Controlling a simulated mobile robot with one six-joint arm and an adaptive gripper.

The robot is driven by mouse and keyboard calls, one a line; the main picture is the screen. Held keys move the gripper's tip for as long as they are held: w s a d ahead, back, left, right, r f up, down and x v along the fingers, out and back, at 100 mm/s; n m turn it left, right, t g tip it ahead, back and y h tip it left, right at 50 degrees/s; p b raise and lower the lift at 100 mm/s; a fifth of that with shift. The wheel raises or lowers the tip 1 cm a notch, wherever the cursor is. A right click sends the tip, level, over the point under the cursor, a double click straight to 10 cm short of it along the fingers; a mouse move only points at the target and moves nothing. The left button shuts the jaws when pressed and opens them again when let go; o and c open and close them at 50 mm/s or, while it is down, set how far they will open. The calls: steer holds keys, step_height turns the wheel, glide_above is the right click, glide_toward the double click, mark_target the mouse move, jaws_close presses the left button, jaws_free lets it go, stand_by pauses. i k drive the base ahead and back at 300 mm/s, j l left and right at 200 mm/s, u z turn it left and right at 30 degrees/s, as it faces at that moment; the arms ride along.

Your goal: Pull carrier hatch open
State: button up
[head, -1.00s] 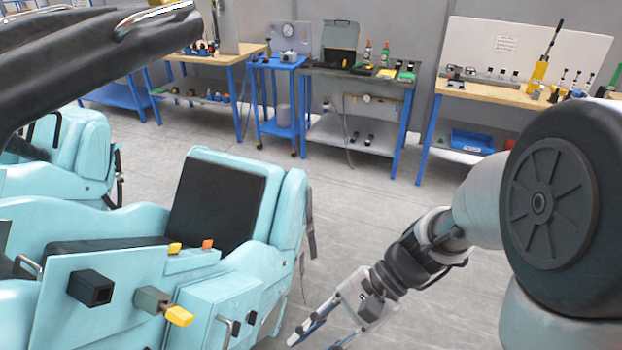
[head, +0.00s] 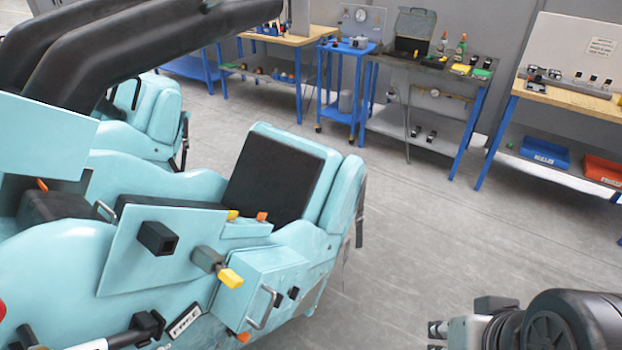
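The teal coaster carrier (head: 215,200) with a black seat fills the left of the head view. The hatch looks shut against the carrier. The end of my arm with my gripper (head: 438,336) shows at the lower right, cut by the bottom edge. It is apart from the hatch, to its right, with floor between. Its fingers are too cropped to tell open from shut.
Black restraint bars (head: 150,50) arch overhead. Workbenches (head: 420,62) and a blue cart (head: 345,85) stand along the back wall. The grey floor (head: 420,220) right of the carrier is clear.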

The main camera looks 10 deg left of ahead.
mark_target(266, 272)
steer(key=u, duration=1.2)
steer(key=i+l+z, duration=0.15)
steer(key=i, duration=0.3)
